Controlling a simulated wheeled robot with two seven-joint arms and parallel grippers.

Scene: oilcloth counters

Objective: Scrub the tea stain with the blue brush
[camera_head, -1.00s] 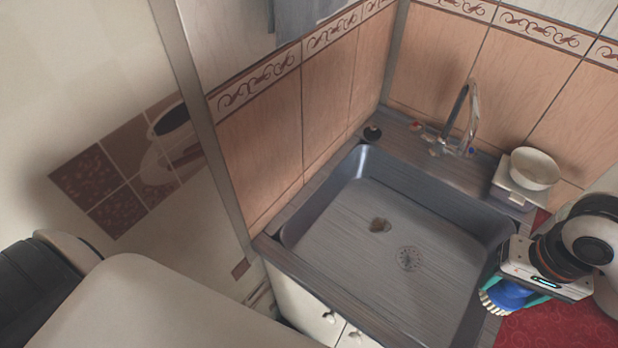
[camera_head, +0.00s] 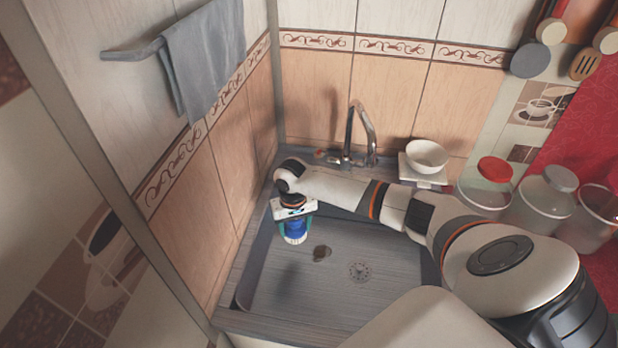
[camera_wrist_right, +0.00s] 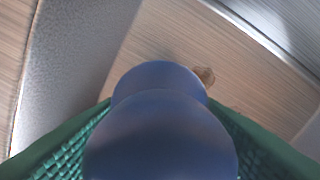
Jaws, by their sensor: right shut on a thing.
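The tea stain (camera_head: 321,253) is a small brown patch on the floor of the sink (camera_head: 262,262), left of the drain. It also shows in the right wrist view (camera_wrist_right: 205,75), just beyond the brush. My right gripper (camera_head: 295,226) is shut on the blue brush (camera_head: 296,229), whose pale bristles point down. It holds the brush over the left part of the sink, to the left of the stain and apart from it. In the right wrist view the blue handle (camera_wrist_right: 160,130) sits between the green finger pads. My left gripper is out of view.
A faucet (camera_head: 362,135) stands behind the sink. A white bowl (camera_head: 427,155) rests on a small stand at the back right. Several glass jars (camera_head: 487,185) stand on the right. A tiled wall borders the sink's left side.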

